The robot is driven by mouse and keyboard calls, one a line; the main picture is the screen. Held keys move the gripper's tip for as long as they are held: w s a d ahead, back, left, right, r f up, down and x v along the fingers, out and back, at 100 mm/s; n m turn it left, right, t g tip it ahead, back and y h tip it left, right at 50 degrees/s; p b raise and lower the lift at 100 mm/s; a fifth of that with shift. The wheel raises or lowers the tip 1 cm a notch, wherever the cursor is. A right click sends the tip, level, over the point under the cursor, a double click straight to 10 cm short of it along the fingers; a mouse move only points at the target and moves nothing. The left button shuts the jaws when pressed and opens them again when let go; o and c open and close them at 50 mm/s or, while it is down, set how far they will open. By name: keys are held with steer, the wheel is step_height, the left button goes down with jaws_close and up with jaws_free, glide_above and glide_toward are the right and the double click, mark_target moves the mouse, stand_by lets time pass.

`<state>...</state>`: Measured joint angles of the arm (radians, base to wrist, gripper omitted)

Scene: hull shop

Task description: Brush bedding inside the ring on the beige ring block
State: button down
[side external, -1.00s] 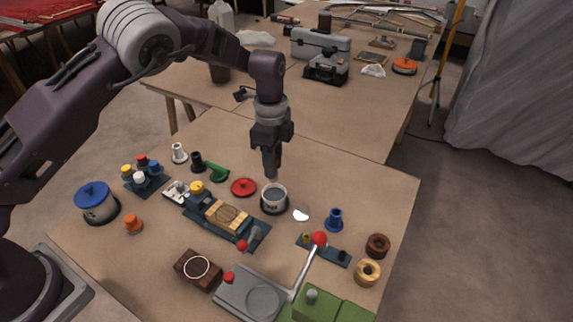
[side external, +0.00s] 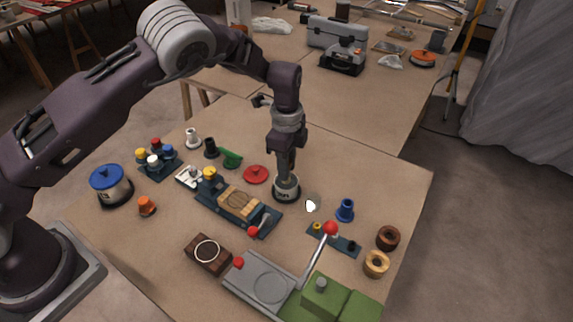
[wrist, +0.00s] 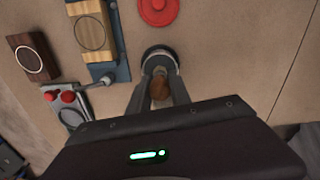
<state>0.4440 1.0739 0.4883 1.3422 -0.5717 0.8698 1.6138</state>
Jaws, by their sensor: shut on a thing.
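The beige ring block (side external: 240,202) is pale wood with a dark ring on its top, clamped in a blue fixture. It also shows at the upper left of the wrist view (wrist: 91,30). A round open tin with a dark base (side external: 287,189) stands right of it. My gripper (side external: 285,172) is directly over the tin, fingers pointing down and tips at its mouth. It is shut on the brush (wrist: 160,90), whose brown rounded end shows between the fingers in the wrist view. The brush's lower end and the tin's contents are hidden.
A dark brown block with a white ring (side external: 208,254) lies front left. A red lid (side external: 256,174) lies beside the tin. A red-knobbed lever (side external: 330,228) rises at front right. A blue-lidded pot (side external: 111,187) stands far left. The table behind the tin is clear.

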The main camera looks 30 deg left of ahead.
steer(key=shift+f, duration=0.6)
stand_by(1.2)
steer(key=shift+r, duration=0.1)
steer(key=shift+r, duration=3.45)
steer(key=shift+a, duration=0.1)
